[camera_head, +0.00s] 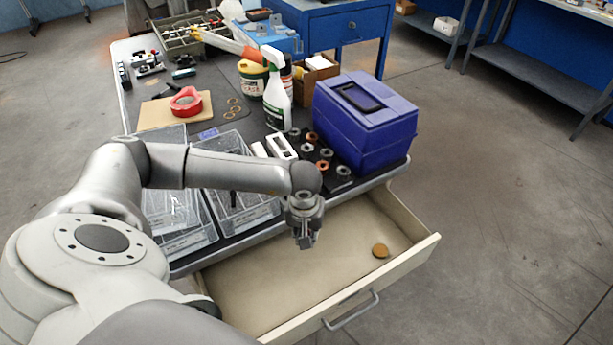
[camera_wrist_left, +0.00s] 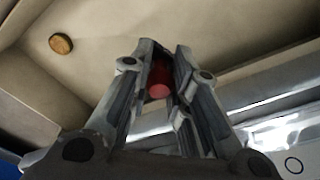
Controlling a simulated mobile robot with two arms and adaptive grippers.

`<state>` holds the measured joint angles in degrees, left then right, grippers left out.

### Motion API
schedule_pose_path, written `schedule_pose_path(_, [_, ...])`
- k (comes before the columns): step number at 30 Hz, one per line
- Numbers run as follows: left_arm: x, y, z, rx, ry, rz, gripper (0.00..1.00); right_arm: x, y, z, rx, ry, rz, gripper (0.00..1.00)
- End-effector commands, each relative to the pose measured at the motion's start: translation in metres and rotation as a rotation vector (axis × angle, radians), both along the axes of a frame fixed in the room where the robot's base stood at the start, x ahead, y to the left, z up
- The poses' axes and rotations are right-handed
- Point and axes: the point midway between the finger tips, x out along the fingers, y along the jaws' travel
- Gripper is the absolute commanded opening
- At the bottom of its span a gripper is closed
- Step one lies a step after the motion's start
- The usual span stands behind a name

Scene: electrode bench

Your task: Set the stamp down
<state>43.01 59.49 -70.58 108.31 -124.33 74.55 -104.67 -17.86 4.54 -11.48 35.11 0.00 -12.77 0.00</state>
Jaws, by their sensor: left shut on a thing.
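My left gripper (camera_head: 306,240) points down over the open drawer (camera_head: 262,290), near its table-side edge. In the left wrist view my left gripper (camera_wrist_left: 164,52) is shut on a small red rounded thing, taken to be the stamp (camera_wrist_left: 160,80); only part of it shows between the fingers. In the head view the stamp is hidden by the gripper. The gripper looks to be above the drawer floor; the exact gap cannot be told. My right gripper is not in view.
A round brown disc (camera_head: 380,251) lies in the right part of the drawer. The rest of the visible drawer floor is bare. A purple box (camera_head: 365,125), a spray bottle (camera_head: 276,100) and clear trays (camera_head: 238,205) stand on the bench behind.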

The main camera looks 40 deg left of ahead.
Motion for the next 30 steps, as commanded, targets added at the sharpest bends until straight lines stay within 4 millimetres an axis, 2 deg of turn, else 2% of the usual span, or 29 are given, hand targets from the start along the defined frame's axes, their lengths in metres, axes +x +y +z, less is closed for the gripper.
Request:
schedule_pose_path(1, [-0.001, -0.001, -0.014, -0.001, 0.006, 0.001, 0.03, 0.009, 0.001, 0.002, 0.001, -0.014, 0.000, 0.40])
schedule_pose_path(5, [-0.001, -0.001, -0.050, 0.001, 0.005, 0.001, 0.03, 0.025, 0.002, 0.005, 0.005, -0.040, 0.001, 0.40])
schedule_pose_path(12, [-0.001, -0.001, -0.108, 0.001, 0.003, 0.000, 0.03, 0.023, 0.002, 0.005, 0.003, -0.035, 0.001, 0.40])
schedule_pose_path(15, [-0.001, -0.001, -0.122, 0.000, 0.002, 0.001, 0.03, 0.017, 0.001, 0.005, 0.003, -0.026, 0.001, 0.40])
schedule_pose_path(19, [0.000, 0.000, -0.131, 0.000, 0.001, 0.000, 0.03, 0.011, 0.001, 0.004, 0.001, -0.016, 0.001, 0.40])
schedule_pose_path(25, [-0.001, -0.001, -0.158, 0.000, 0.002, 0.001, 0.03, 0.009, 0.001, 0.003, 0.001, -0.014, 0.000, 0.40])
schedule_pose_path(30, [0.000, 0.000, -0.166, 0.001, -0.001, -0.001, 0.03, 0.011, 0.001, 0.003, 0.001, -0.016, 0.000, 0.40])
